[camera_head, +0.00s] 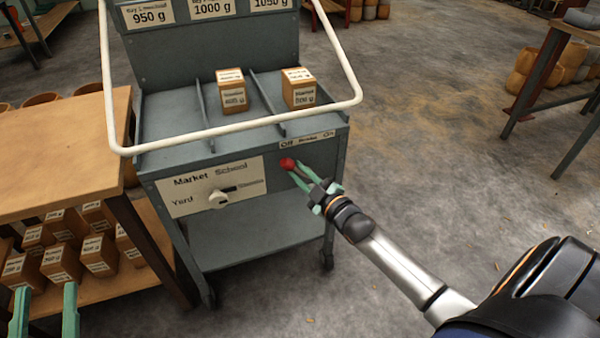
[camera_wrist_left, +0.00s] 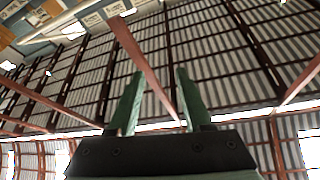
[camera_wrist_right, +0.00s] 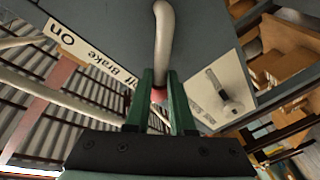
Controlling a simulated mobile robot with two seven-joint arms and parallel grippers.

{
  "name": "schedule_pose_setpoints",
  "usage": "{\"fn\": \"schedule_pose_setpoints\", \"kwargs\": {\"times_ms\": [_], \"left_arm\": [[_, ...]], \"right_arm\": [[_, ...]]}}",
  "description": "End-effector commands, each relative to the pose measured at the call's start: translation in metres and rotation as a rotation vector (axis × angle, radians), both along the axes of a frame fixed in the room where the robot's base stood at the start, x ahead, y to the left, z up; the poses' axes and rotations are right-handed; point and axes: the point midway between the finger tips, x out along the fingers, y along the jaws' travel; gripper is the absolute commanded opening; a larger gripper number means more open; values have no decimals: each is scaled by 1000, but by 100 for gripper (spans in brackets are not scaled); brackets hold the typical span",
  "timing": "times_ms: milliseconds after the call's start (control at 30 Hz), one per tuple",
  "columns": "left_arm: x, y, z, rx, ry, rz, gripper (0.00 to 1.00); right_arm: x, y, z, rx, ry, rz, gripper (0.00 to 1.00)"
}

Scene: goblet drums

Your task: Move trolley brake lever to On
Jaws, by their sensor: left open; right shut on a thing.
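The grey trolley (camera_head: 240,160) stands in the middle of the head view. My right gripper (camera_head: 297,176) is shut on the brake lever at the red knob. In the right wrist view the knob (camera_wrist_right: 158,95) shows between the fingers, with the label (camera_wrist_right: 92,55) beside it. My left gripper (camera_head: 46,312) is open and empty at the lower left; the left wrist view shows its parted fingers (camera_wrist_left: 158,100) against the roof.
A white push handle (camera_head: 240,130) rings the trolley top, where two wooden blocks (camera_head: 232,92) (camera_head: 299,88) sit in compartments. A selector knob (camera_head: 219,199) is on the front panel. A wooden table (camera_head: 65,150) with several blocks below stands left.

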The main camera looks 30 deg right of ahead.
Motion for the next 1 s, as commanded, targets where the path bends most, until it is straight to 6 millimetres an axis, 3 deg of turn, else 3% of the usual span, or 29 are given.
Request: {"fn": "schedule_pose_setpoints", "kwargs": {"times_ms": [533, 633, 1000], "left_arm": [[4, 1, -5, 0, 40, 5, 50], [8, 3, -32, 3, 138, 20, 50], [14, 6, -79, 1, 334, 47, 50]], "right_arm": [[-1, -4, 3, 71, -16, 0, 0], [-2, -7, 6, 129, -29, -1, 0], [-6, -26, 14, 448, -106, -1, 0]]}}
